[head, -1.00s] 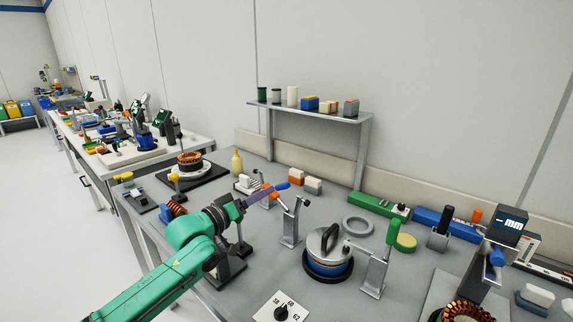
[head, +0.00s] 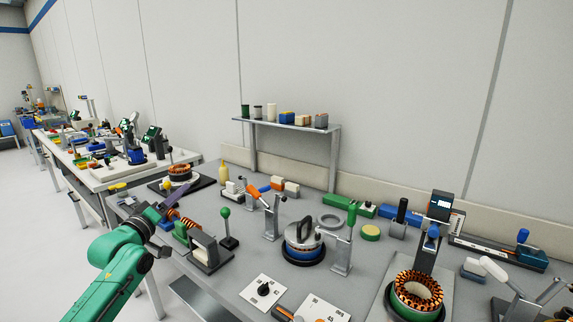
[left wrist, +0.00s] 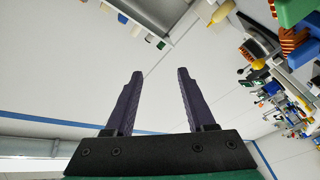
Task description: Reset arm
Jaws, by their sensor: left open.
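My left gripper (head: 170,200) is at the end of my green left arm, over the left end of the grey workbench (head: 240,282). It shows no object between its jaws. In the left wrist view its two dark fingers (left wrist: 157,73) stand apart with empty space between them. They point at the wall and the shelf's underside, while the bench things lie off to the right. My right gripper is in neither view.
A green-knobbed lever (head: 225,226) and a grey block fixture (head: 207,252) stand close right of my left gripper. Beyond are a clamp stand (head: 271,220), a lidded round housing (head: 304,248) and a copper-wound stator (head: 416,292). A shelf (head: 290,126) stands at the back.

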